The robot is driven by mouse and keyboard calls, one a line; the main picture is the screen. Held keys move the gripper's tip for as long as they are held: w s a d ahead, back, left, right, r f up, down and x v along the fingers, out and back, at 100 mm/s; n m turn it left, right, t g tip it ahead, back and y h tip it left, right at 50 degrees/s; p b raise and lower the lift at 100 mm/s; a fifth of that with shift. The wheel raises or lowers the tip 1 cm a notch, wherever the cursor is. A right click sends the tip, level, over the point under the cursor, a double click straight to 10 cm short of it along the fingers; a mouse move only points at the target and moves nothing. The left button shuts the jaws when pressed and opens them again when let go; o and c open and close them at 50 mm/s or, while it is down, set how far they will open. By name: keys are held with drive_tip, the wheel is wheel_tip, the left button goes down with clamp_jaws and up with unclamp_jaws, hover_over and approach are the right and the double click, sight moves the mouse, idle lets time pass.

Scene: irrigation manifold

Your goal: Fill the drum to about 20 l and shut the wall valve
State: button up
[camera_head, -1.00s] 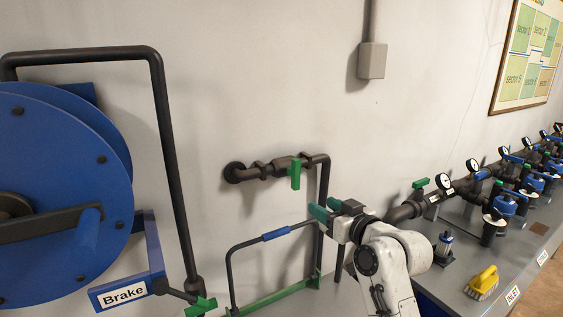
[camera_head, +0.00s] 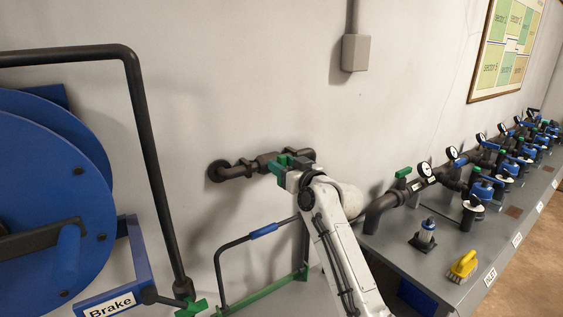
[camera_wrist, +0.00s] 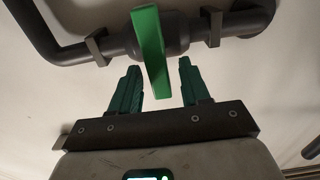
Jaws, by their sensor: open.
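The wall valve sits in a dark pipe (camera_head: 240,170) on the wall. Its green lever (camera_wrist: 150,45) stands across the pipe in the wrist view. My gripper (camera_head: 277,163) is at the valve and hides most of the lever in the head view. In the wrist view my gripper (camera_wrist: 159,67) is open, with green fingers either side of the lever's lower end. Gaps show on both sides, and the jaws are not closed on it. I cannot make out a drum in either view.
A blue reel (camera_head: 50,185) with a Brake sign (camera_head: 110,305) stands at left. A green frame with a blue-gripped dark handle (camera_head: 262,231) is below the valve. At right, a grey bench (camera_head: 400,245) holds gauges, filters and a yellow brush (camera_head: 462,266).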

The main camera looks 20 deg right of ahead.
drive_tip(key=shift+w+a, duration=0.15)
drive_tip(key=shift+w, duration=0.35)
drive_tip(key=shift+c, duration=0.2)
clamp_jaws()
